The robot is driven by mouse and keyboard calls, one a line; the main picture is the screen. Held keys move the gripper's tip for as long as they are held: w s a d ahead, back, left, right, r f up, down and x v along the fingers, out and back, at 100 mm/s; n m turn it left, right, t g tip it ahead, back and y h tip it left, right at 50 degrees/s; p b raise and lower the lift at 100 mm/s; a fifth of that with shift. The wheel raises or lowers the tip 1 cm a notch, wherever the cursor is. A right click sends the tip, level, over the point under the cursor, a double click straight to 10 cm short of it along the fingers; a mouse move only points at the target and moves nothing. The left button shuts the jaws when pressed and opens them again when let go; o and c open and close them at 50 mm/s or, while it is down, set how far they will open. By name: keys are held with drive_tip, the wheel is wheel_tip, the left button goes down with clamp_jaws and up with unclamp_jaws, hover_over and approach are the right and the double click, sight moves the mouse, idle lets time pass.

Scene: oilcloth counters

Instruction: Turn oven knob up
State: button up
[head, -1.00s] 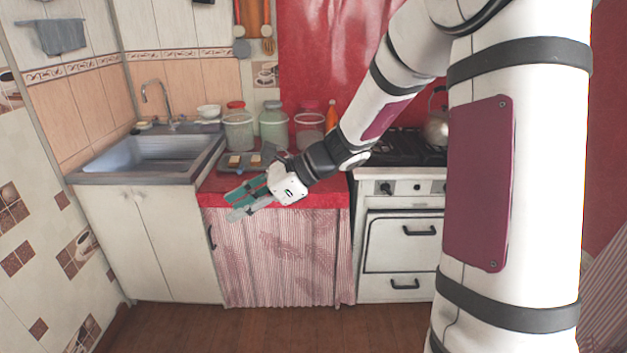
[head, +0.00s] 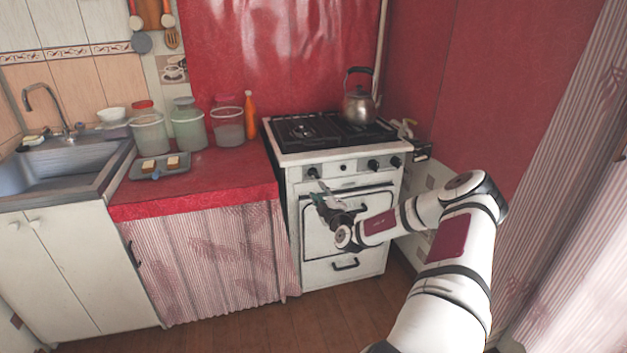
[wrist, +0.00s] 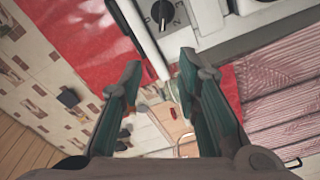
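The white oven (head: 343,230) has a front panel with black knobs. The left knob (head: 312,172) is just above my gripper (head: 319,192) in the head view. Two more knobs, a middle one (head: 373,165) and a right one (head: 395,162), sit further right. In the wrist view a black round knob (wrist: 162,12) with marks around it shows at the top, beyond my fingertips. My gripper (wrist: 160,70) is open there, with nothing seen between its two green fingers. I cannot tell whether a fingertip touches the panel.
A kettle (head: 359,106) stands on the black hob (head: 300,131). The oven door handle (head: 352,197) runs below the panel. The red counter (head: 215,185) to the left holds jars (head: 188,128) and a tray (head: 135,172). The floor in front is clear.

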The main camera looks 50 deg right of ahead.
sight(314, 176)
drive_tip(key=shift+m+g+h, duration=0.4)
drive_tip(key=shift+m+h, duration=0.1)
drive_tip(key=shift+m, duration=0.3)
drive_tip(key=b+x, duration=0.1)
drive_tip(key=x, duration=0.3)
drive_tip(key=d+f+b+x, duration=0.1)
drive_tip(key=x, duration=0.4)
drive_tip(key=s+b+x, duration=0.1)
drive_tip(key=x, duration=0.3)
drive_tip(key=shift+w+d+f, duration=0.25)
drive_tip(key=shift+w+d, duration=0.05)
drive_tip(key=shift+d, duration=0.1)
clamp_jaws()
